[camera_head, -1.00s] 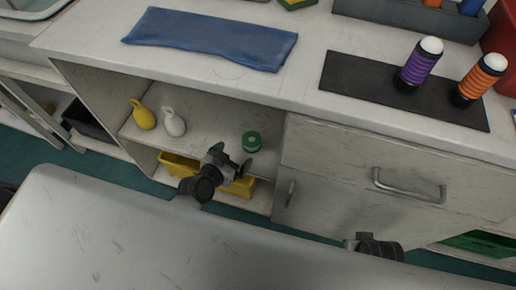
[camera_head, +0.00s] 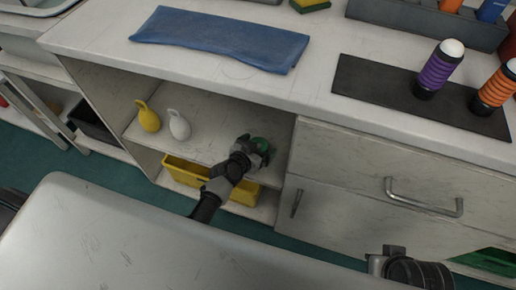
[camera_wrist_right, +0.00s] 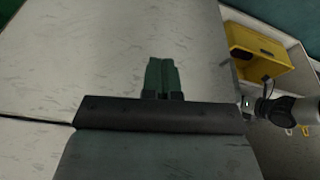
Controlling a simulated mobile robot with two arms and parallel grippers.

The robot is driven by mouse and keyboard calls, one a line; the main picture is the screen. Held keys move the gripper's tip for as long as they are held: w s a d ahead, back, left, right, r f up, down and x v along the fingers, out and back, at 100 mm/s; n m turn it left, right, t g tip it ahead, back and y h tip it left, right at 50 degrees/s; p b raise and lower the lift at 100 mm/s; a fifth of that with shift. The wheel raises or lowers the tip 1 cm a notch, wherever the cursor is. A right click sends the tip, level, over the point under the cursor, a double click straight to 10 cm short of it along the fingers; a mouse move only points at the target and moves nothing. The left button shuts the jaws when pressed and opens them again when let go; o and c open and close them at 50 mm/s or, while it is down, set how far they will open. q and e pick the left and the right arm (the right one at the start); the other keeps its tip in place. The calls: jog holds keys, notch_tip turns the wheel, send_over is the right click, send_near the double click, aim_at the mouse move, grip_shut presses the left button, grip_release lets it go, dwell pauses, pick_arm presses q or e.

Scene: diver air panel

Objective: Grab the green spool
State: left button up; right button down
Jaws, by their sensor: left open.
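The green spool (camera_head: 263,143) stands on the upper shelf of the open cabinet, near its right side, in the head view. My left gripper (camera_head: 256,150) is open and reaches into the cabinet right at the spool. It partly covers the spool, and I cannot tell whether the fingers touch it. My right gripper shows in the right wrist view with its two green fingers (camera_wrist_right: 162,76) together and nothing between them. It is low in front of the cabinet drawers, away from the spool.
A yellow bottle (camera_head: 147,116) and a white bottle (camera_head: 179,125) stand left on the same shelf (camera_head: 205,110). A yellow bin (camera_head: 184,172) sits below. The counter with a blue cloth (camera_head: 220,38) overhangs the opening. The drawer front (camera_head: 340,150) bounds it on the right.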

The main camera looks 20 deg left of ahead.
pick_arm(q)
jog(key=c, duration=1)
jog(key=shift+r, duration=0.2)
